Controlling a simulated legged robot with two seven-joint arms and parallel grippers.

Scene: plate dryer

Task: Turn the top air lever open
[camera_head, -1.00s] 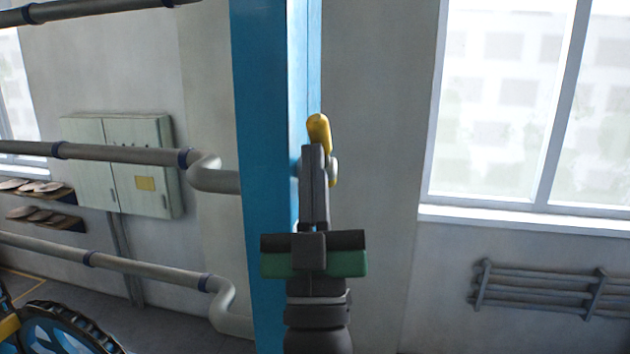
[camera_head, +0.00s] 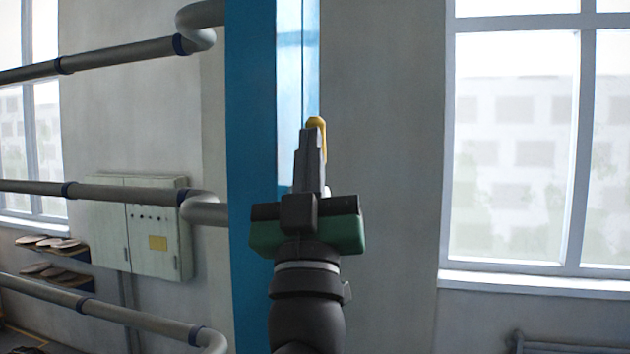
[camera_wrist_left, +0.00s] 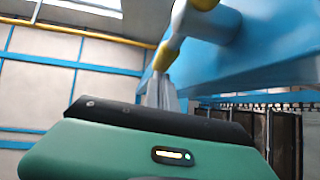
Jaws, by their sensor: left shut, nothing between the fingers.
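My right gripper is not in view.
The blue column (camera_head: 252,150) rises just behind and left of the gripper. Grey pipes (camera_head: 130,193) run along the wall at left, near a pale cabinet (camera_head: 155,230). A window (camera_head: 515,150) is at right. The space right of my left arm looks clear.

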